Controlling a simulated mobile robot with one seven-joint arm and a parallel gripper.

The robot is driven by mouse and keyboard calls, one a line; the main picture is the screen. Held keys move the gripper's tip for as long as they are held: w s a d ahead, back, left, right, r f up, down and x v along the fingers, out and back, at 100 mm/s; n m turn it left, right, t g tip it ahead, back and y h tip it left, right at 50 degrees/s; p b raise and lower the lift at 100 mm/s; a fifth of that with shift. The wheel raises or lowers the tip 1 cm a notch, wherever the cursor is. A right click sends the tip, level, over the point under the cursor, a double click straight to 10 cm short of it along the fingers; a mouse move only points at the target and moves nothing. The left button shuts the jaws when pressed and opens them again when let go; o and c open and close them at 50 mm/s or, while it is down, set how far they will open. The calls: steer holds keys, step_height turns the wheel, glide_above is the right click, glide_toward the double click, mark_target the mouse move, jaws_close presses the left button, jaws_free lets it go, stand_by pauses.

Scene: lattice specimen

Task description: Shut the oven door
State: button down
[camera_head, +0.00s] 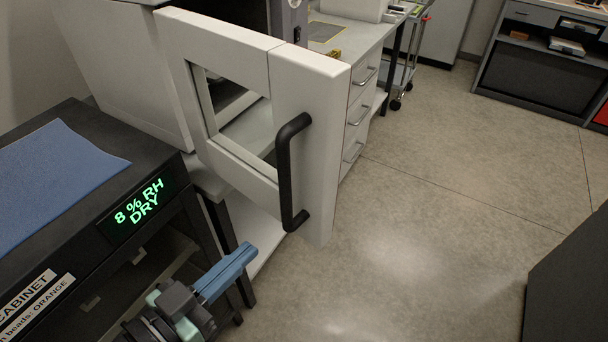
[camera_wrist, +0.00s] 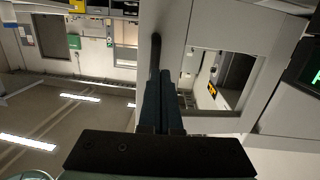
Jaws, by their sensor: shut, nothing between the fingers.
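The oven door (camera_head: 300,95) is a white panel with a window and a black bar handle (camera_head: 286,175). It stands wide open, swung out into the room, with a dark opening (camera_head: 240,20) visible behind it. In the wrist view the door (camera_wrist: 196,32) fills the upper middle, and the handle (camera_wrist: 154,58) shows just beyond the fingers. My gripper (camera_head: 247,254) is at the lower left in the head view, below and left of the handle, apparently apart from it. Its fingers (camera_wrist: 165,76) are together and empty, pointing toward the door.
A black cabinet (camera_head: 75,222) with a blue mat (camera_head: 55,175) and a lit display (camera_head: 137,205) stands at the left, close to my gripper. White drawers (camera_head: 357,120) are behind the door. The floor (camera_head: 440,190) to the right is clear; a dark block (camera_head: 570,285) stands at the right edge.

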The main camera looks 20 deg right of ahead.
steer(key=s+r+m+h+p, duration=0.1)
steer(key=s+r+h+p, duration=0.1)
steer(key=s+r, duration=0.15)
steer(key=p, duration=0.4)
glide_toward(322, 200)
steer(key=shift+g, duration=0.4)
steer(key=x, duration=0.5)
steer(key=shift+w+r, duration=0.2)
steer(key=shift+r, duration=0.15)
steer(key=shift+x, duration=0.85)
steer(key=shift+f, duration=0.15)
